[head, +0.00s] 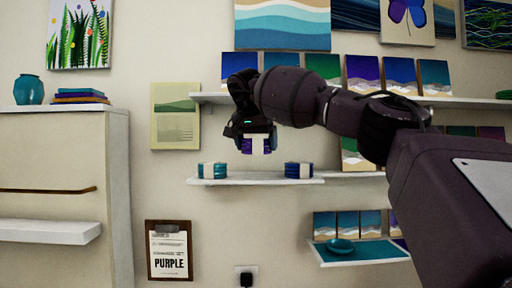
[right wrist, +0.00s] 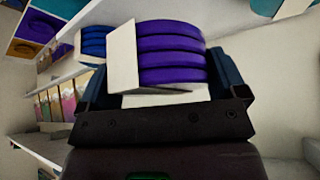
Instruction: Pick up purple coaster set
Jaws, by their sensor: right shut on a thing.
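The purple coaster set (right wrist: 172,52) is a stack of round purple discs with a white paper band around it. My right gripper (right wrist: 165,92) is shut on it, with a dark finger on each side of the stack. In the head view my right gripper (head: 257,140) hangs above the small white shelf (head: 255,181), and a bit of the purple coaster set (head: 246,146) shows between its fingers. The set is clear of the shelf. My left gripper is not in view.
On the small shelf stand a teal coaster set (head: 212,170) at left and a blue coaster set (head: 298,170) at right, with a bare gap between them. A clipboard (head: 169,250) reading "PURPLE" hangs below left. Shelves with small pictures (head: 400,72) lie to the right.

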